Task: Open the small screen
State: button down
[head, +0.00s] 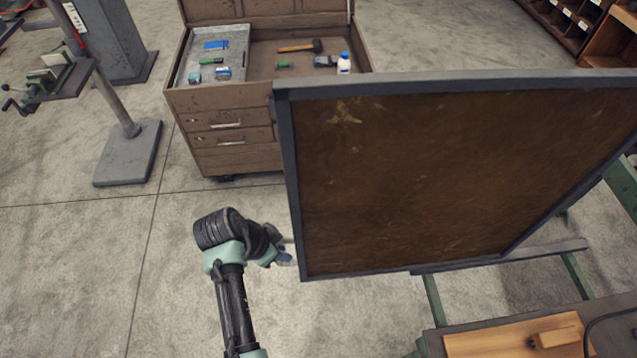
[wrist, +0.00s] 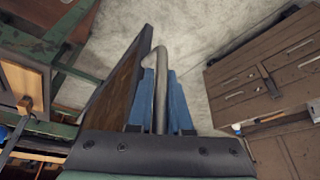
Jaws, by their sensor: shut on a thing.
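The small screen (head: 450,180) is a brown panel in a dark frame, filling the right half of the head view and standing tilted. It also shows edge-on in the wrist view (wrist: 118,85). A bent grey metal handle (wrist: 160,80) stands beside its edge in the wrist view. My gripper (head: 284,250) is at the lower left edge of the screen. In the wrist view, its blue fingers (wrist: 162,112) sit on both sides of the handle, shut on it. In the head view the handle is mostly hidden.
A brown tool chest (head: 230,140) with an open top stands behind, holding a hammer (head: 300,46) and a white bottle (head: 344,64). A bench with a wooden board (head: 500,342) is at the lower right. The floor left of my arm is clear.

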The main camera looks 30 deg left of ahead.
jog(key=shift+s+a, duration=0.8)
jog(key=shift+a, duration=0.3)
jog(key=shift+s+a, duration=0.75)
jog(key=shift+a, duration=0.35)
jog(key=c, duration=1.1)
grip_release()
jog(key=v, duration=1.3)
jog(key=shift+s, duration=0.1)
